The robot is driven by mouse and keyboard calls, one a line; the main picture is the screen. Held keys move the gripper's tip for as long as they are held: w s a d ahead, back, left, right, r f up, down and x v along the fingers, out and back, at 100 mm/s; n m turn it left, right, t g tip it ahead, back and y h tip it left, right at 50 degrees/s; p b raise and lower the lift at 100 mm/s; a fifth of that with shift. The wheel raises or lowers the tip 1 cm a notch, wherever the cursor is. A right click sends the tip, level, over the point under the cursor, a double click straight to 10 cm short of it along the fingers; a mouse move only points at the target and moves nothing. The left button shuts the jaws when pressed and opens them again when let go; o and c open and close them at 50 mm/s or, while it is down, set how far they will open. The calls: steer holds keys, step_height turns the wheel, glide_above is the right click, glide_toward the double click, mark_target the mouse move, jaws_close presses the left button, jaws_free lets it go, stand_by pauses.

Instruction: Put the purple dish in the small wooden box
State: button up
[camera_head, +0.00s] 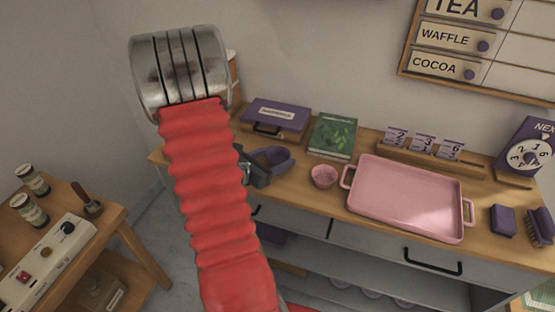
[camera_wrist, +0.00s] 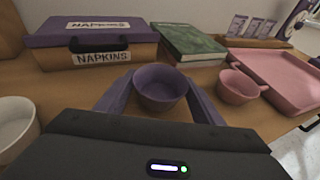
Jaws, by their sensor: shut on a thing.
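The purple dish (camera_wrist: 160,90) is a small round bowl, seen between the two purple fingers of my gripper (camera_wrist: 160,78) in the wrist view. My gripper is shut on it, over the counter's left part. In the head view my gripper (camera_head: 276,157) shows just right of my red arm, and the dish is hard to tell from the fingers. I cannot tell whether the dish touches the counter. A brown wooden thing (camera_wrist: 10,35) is cut off at the wrist view's left edge; I cannot tell if it is the small wooden box. My arm hides part of the counter's left end.
A napkin box (camera_wrist: 95,42) with a purple lid and a green book (camera_wrist: 190,43) stand behind the dish. A pink cup (camera_wrist: 238,86) and pink tray (camera_head: 405,197) lie to the right. A white bowl (camera_wrist: 16,125) is at near left.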

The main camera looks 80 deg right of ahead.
steer(key=shift+f, duration=0.65)
steer(key=shift+f, duration=0.15)
steer(key=o, duration=1.1)
steer(key=shift+c, duration=0.2)
steer(key=shift+w+a+r, duration=0.2)
steer(key=shift+a+r, duration=0.1)
steer(key=shift+a, duration=0.05)
steer(key=shift+v, duration=5.55)
